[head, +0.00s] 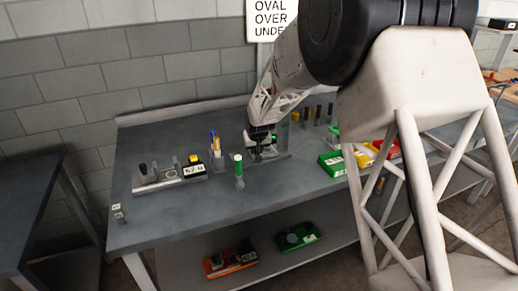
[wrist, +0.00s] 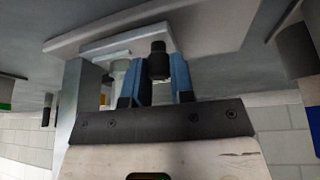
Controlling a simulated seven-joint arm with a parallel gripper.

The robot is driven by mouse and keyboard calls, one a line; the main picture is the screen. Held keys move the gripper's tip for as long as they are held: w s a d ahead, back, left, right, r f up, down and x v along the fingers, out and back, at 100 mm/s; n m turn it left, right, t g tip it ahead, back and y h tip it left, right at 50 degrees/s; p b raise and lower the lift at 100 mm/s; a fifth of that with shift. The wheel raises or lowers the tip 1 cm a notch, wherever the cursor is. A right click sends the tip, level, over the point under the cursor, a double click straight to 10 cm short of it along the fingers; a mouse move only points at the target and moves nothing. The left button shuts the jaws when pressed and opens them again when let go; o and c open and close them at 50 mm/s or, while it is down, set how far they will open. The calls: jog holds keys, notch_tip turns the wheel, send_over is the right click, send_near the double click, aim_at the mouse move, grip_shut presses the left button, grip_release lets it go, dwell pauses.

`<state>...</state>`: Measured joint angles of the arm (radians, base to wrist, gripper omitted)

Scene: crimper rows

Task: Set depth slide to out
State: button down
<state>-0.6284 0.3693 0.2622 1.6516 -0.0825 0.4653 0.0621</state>
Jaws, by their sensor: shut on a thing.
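My gripper (head: 260,153) is at the grey fixture (head: 284,153) on the workbench, in the middle of the head view. In the wrist view its two blue fingers (wrist: 160,72) stand either side of a black knob (wrist: 158,58) and are shut on it. The knob sits at a light grey plate (wrist: 110,48). I cannot read any in or out mark on the slide, and my arm and gripper hide much of the fixture in the head view. A pale cylinder (wrist: 119,75) stands beside the left finger.
Several dark posts and coloured bins, including a green bin (head: 332,164), stand to the right.

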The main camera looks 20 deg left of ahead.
jog(key=shift+s+a, duration=1.15)
jog(key=c, duration=1)
grip_release()
jog(key=shift+r, duration=0.15)
jog(key=shift+v, duration=3.75)
